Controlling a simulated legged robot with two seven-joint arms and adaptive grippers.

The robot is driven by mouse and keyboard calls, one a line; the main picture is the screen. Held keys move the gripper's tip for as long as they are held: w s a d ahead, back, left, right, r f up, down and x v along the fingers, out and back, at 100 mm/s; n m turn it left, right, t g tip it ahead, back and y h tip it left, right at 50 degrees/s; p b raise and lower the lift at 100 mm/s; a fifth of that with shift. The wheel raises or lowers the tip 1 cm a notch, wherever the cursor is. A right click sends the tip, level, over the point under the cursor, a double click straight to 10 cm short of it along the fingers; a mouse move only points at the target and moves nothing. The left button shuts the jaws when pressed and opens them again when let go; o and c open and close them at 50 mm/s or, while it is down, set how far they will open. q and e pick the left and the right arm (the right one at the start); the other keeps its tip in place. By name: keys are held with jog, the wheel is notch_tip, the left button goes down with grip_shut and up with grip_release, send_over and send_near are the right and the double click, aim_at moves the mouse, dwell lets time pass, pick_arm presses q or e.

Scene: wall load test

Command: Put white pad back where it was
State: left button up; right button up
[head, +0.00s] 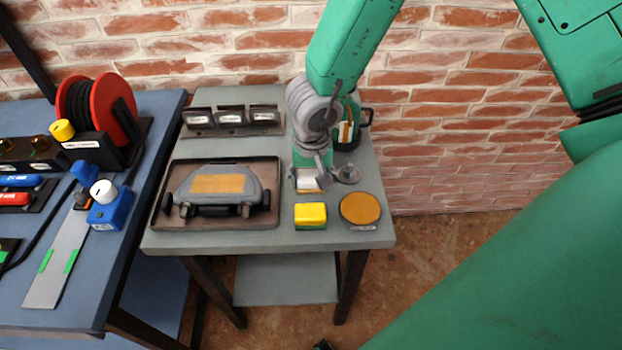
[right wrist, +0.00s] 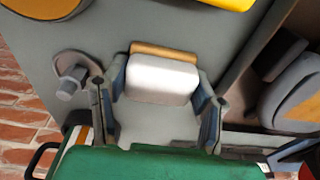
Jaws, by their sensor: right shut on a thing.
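The white pad (head: 308,184) is at the right part of the grey table, behind the yellow block. In the right wrist view the white pad (right wrist: 160,78) shows a tan layer along one edge. My right gripper (head: 311,177) reaches down from above with a finger on each side of the pad and is shut on it. In the right wrist view its fingers (right wrist: 163,88) grip two opposite sides. I cannot tell whether the pad touches the tabletop. My left gripper is not in view.
The yellow block (head: 310,216) and round orange-topped disc (head: 360,208) stand close in front. A tray (head: 162,221) holding a grey device (head: 218,184) lies left. A three-part rack (head: 231,118) and green jug (head: 349,135) stand behind, near the brick wall. A metal knob (head: 347,174) is beside the gripper.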

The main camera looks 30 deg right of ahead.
aim_at(310, 175)
jog(key=shift+a, duration=0.1)
jog(key=o, duration=1)
jog(key=shift+a, duration=0.25)
jog(key=shift+o, duration=0.6)
jog(key=shift+a+r, duration=0.1)
jog(key=shift+a, duration=0.2)
jog(key=shift+d+r, duration=0.25)
jog(key=shift+d, duration=0.05)
notch_tip(310, 175, up, 5)
jog(key=shift+s+d+f+p, duration=0.15)
jog(key=shift+f+p, duration=0.05)
jog(key=shift+p, duration=0.85)
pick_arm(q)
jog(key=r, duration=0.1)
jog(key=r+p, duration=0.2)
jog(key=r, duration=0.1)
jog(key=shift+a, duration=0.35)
pick_arm(e)
notch_tip(310, 175, up, 7)
jog(key=shift+s+a, duration=0.45)
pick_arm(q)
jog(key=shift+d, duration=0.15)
pick_arm(e)
jog(key=shift+d+f, duration=0.1)
jog(key=shift+d, duration=0.05)
